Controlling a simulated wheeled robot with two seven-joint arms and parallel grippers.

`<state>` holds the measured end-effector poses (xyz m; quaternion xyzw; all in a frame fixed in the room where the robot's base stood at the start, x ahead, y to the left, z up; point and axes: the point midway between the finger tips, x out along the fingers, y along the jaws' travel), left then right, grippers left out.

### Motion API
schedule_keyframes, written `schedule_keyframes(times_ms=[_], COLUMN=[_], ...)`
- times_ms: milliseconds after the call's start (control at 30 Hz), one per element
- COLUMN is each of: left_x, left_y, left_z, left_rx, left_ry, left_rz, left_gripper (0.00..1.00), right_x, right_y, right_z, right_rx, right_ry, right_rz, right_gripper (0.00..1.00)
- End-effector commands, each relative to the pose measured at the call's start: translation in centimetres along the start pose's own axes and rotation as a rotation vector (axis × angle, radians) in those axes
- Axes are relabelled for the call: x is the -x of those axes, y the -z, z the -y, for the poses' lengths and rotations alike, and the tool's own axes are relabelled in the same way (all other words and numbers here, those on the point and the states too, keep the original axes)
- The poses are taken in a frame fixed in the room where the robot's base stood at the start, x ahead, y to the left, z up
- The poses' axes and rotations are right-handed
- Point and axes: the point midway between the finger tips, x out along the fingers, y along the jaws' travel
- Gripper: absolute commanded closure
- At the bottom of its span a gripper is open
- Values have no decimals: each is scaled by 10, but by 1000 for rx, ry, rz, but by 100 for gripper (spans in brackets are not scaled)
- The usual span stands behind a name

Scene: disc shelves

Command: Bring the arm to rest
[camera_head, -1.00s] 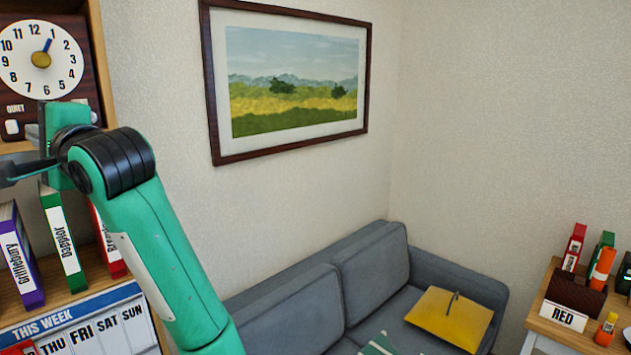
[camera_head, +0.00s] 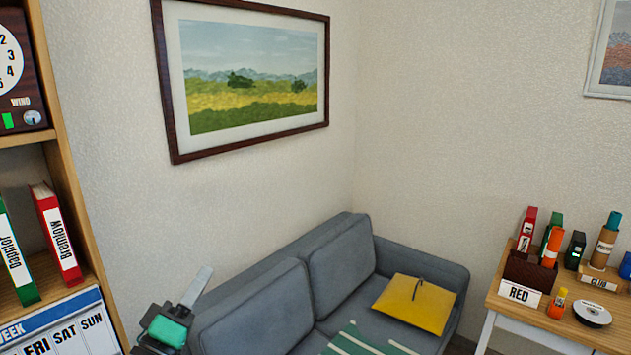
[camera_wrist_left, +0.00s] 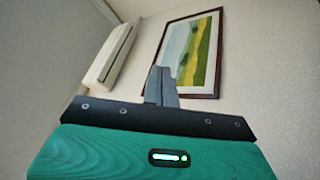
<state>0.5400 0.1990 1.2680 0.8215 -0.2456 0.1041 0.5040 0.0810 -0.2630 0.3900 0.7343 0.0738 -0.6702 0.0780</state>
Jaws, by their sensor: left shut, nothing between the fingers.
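My left gripper (camera_head: 197,287) shows at the bottom of the head view, left of the grey sofa. Its fingers are shut together and point up, with nothing between them. In the left wrist view the shut fingers (camera_wrist_left: 160,83) also point up, toward the framed landscape picture (camera_wrist_left: 186,52). The rest of my left arm is mostly below the head view. My right gripper is not in view.
A wooden shelf (camera_head: 75,200) with red and green binders stands at the left. The grey sofa (camera_head: 270,300) carries a yellow cushion (camera_head: 414,304).

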Motion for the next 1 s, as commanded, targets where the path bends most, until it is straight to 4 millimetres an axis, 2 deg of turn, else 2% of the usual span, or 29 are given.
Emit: schedule_keyframes(times_ms=[33,100,167,200,333,400,533,667,800,1000], left_x=[17,43,72,93,171,212,278,335,392,399], left_y=[-26,-58,-84,-99,-138,-150,-163,-168,-167,-194], left_z=[23,55,80,96,138,152,166,170,166,215], left_rx=[-73,-182,-269,-325,-482,-544,-626,-680,-717,-709], left_ry=[96,226,333,403,610,702,832,936,1031,1036], left_rz=[91,225,347,430,708,843,1059,1245,1434,1449], left_gripper=[100,100,100,100,100,100,100,100,100,100], right_x=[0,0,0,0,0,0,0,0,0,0], right_y=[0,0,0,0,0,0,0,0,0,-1], right_z=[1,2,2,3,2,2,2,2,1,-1], right_rx=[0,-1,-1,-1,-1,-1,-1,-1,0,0], right_ry=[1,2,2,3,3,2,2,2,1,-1], right_rz=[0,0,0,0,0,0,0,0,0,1], right_gripper=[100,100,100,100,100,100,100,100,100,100])
